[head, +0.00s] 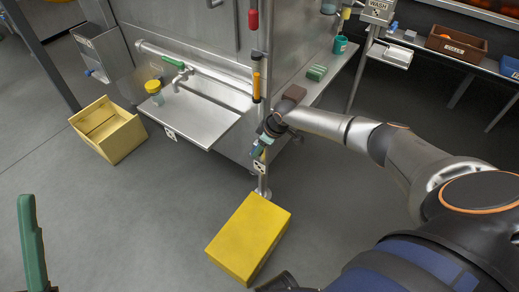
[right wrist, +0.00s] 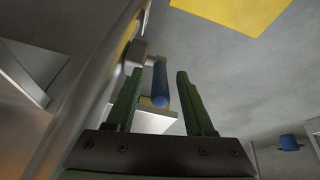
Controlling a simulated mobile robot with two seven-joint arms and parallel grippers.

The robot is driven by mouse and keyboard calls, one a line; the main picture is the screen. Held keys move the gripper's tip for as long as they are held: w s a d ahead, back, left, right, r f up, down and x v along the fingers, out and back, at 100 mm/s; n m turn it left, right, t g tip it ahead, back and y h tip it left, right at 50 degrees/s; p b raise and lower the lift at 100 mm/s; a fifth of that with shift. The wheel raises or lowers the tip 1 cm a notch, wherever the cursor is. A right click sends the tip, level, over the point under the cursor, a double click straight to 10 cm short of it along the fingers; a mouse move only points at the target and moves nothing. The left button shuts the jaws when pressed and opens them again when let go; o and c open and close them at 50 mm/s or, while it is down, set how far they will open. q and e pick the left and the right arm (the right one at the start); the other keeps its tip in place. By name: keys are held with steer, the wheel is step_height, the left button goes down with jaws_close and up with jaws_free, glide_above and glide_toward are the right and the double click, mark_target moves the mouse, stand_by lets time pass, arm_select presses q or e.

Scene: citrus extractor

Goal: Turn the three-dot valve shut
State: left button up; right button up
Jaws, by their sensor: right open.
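A valve with a blue handle (right wrist: 160,88) sits on the upright pipe by the machine's front corner. A white tag with black dots (head: 259,167) hangs just below it in the head view; I cannot count the dots surely. My right gripper (right wrist: 171,70) is open, its green fingers on either side of the blue handle, which lies nearer the left finger. In the head view the right gripper (head: 262,149) is at the pipe and partly hides the valve. One green finger of my left gripper (head: 32,240) shows at the lower left, far from the valve.
A yellow box (head: 249,238) stands on the floor below the pipe. An open yellow crate (head: 122,140) is at the left, near a steel tray (head: 205,118) with a green-handled tap (head: 173,63).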

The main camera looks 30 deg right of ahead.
jaws_close()
stand_by(0.5)
stand_by(1.0)
